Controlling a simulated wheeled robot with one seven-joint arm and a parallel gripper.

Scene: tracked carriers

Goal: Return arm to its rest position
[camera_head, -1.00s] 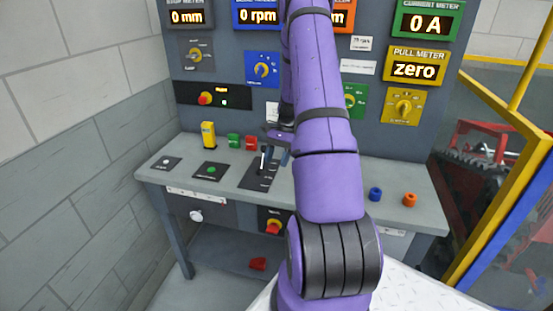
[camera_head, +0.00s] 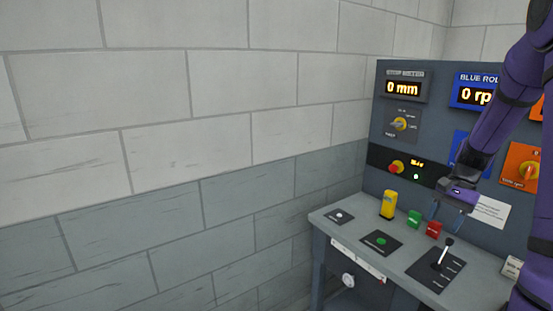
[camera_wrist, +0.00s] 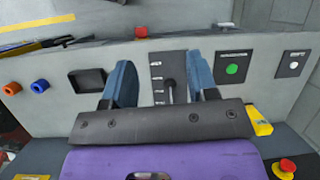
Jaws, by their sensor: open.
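My purple arm (camera_head: 505,105) reaches in from the right edge of the head view. My gripper (camera_head: 452,212) hangs above the grey control bench, near the red block and the lever. In the wrist view my gripper (camera_wrist: 165,85) shows two blue fingers spread wide apart, with nothing held between them. The lever (camera_wrist: 170,85) on its black plate shows in the gap between the fingers, below them. In the head view the lever (camera_head: 445,253) stands clear of the fingers, with its white-tipped handle tilted.
A block wall (camera_head: 180,160) fills the left.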

